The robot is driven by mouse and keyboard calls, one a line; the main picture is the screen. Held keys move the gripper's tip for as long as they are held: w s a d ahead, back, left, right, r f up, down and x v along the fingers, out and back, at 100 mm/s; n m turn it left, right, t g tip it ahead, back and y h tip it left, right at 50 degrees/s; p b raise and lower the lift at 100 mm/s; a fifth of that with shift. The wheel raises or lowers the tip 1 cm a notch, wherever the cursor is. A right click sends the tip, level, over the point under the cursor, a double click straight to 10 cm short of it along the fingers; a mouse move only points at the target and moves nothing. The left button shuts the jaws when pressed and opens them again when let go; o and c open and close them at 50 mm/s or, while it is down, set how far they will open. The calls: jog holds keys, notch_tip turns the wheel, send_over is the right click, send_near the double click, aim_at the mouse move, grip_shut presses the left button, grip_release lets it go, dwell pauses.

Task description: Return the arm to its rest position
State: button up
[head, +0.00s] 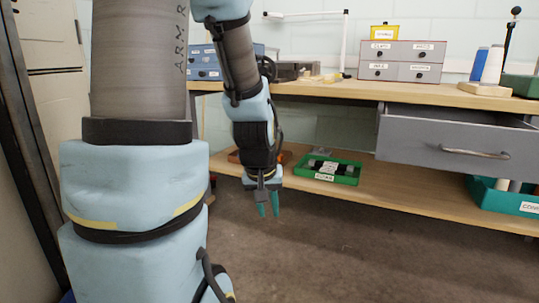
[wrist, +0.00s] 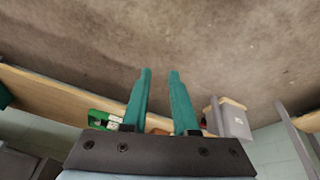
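My gripper (head: 268,207) hangs in front of the workbench in the head view, fingers pointing down, in free space above the floor. In the wrist view my gripper's two teal fingers (wrist: 159,72) stand apart with a gap between them and nothing held. The rest of my arm, light blue and grey, fills the left of the head view and hides part of the bench.
The wooden bench (head: 335,92) has a grey drawer (head: 430,140) pulled open at right. On its lower shelf (head: 410,192) lie a green tray (head: 352,181) and a teal bin (head: 485,200). Drawer boxes (head: 402,52) stand on top. The floor (head: 370,260) in front is clear.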

jog(key=s+a+g+y, duration=0.1)
jog(key=s+a+g, duration=0.1)
jog(key=s+a, duration=0.35)
notch_tip(320, 180, up, 32)
jog(key=p, duration=3.1)
jog(key=shift+a+f+p, duration=0.15)
jog(key=shift+a+p, duration=0.25)
jog(key=shift+a, duration=0.05)
